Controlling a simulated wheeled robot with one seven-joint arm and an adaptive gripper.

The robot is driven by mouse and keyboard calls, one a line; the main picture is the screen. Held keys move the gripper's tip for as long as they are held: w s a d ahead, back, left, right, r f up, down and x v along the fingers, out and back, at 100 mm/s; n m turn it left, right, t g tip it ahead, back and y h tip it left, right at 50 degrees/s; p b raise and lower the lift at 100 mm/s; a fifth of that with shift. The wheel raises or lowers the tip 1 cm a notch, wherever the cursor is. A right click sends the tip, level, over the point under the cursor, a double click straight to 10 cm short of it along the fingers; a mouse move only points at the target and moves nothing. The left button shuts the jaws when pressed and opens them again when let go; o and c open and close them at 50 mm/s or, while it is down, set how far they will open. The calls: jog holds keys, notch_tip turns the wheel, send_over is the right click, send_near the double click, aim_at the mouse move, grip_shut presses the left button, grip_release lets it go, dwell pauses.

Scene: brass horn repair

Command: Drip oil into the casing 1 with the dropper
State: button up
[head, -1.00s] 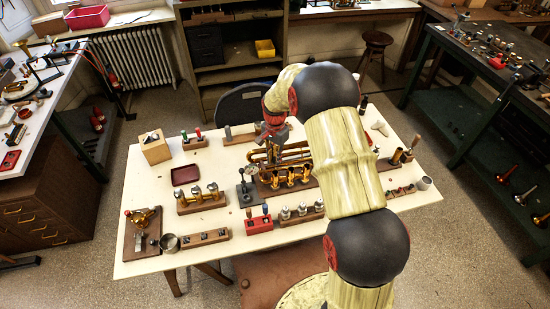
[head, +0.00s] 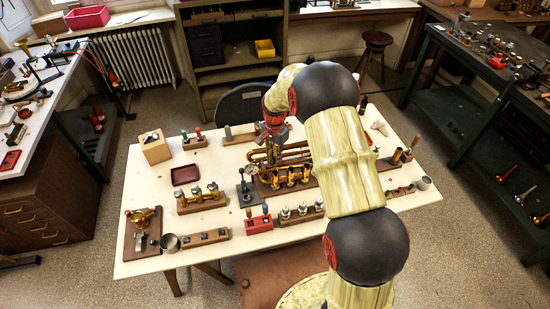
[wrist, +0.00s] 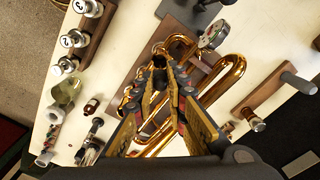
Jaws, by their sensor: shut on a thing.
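The brass horn section (head: 285,160) stands on a wooden block near the middle of the table, its open casings (head: 292,178) in a row at the front. I cannot read which casing is number 1. My gripper (head: 272,140) is over the back left of the brass work. In the wrist view my gripper (wrist: 166,82) has its fingers closed around a small dark piece (wrist: 159,62), which looks like the dropper's top. Its lower end is hidden. The brass tubing (wrist: 230,72) passes behind and below the fingers. I cannot tell whether the tip is over a casing.
A rack of numbered valves (wrist: 72,40) shows in the wrist view. A dial gauge (wrist: 213,35) is close to the tubing. Bare tabletop (head: 150,190) lies at the left.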

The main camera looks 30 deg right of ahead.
jog(key=shift+f, duration=0.2)
jog(key=shift+f, duration=0.35)
jog(key=shift+f+b, duration=0.55)
jog(key=shift+f, duration=0.1)
jog(key=shift+r, duration=0.15)
dwell(1.9)
jog(key=shift+r+p, duration=1.45)
jog(key=shift+r, duration=1)
jog(key=shift+f, duration=0.1)
